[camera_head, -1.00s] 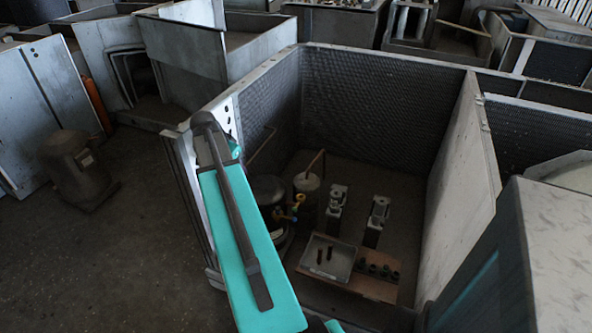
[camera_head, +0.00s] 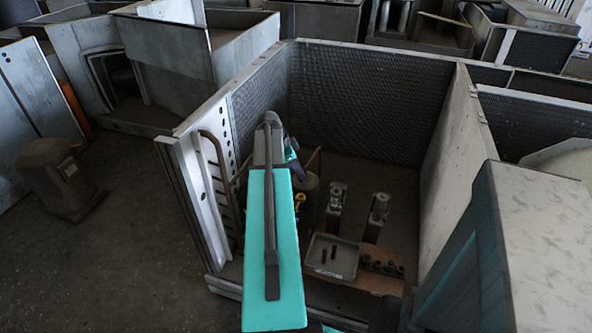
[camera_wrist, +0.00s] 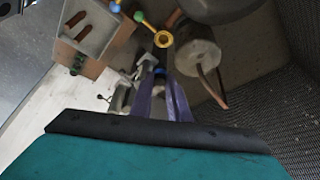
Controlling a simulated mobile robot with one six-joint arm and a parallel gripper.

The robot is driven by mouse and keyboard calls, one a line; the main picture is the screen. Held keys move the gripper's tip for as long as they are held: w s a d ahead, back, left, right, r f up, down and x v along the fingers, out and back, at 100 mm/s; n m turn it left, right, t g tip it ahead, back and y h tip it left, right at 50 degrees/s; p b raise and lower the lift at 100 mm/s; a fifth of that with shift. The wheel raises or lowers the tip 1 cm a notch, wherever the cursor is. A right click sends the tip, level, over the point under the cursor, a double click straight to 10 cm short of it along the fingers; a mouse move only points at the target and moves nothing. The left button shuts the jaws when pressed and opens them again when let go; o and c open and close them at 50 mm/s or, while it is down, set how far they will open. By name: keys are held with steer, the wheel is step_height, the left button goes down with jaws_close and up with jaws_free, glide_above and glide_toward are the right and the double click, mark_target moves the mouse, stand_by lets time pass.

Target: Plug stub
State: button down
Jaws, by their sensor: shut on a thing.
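My gripper (camera_wrist: 162,85) shows in the wrist view as two purple fingers close together. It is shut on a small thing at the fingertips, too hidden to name. Two dark brown stubs lie in a grey tray (camera_head: 309,260) on the housing floor; the stubs also show in the wrist view (camera_wrist: 75,25). Beside the tray, a brown block (camera_head: 369,282) carries a row of dark round sockets, some with green at the rim in the wrist view.
The housing has a high mesh-lined back wall (camera_head: 350,105) and a tall right wall (camera_head: 447,150). Two upright metal fixtures (camera_head: 376,215) stand behind the tray and block. A pale cylinder (camera_wrist: 198,58) with a bent pipe and a yellow ring (camera_wrist: 163,39) are near my fingers.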

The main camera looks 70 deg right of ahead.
steer(key=shift+f, duration=0.15)
stand_by(0.4)
steer(key=shift+f+b, duration=1.75)
steer(key=shift+f, duration=1.65)
steer(key=shift+s, duration=0.1)
steer(key=shift+f+b, duration=0.95)
steer(key=shift+f, duration=0.5)
stand_by(1.4)
steer(key=c, duration=1.1)
jaws_free()
steer(key=shift+r, duration=0.2)
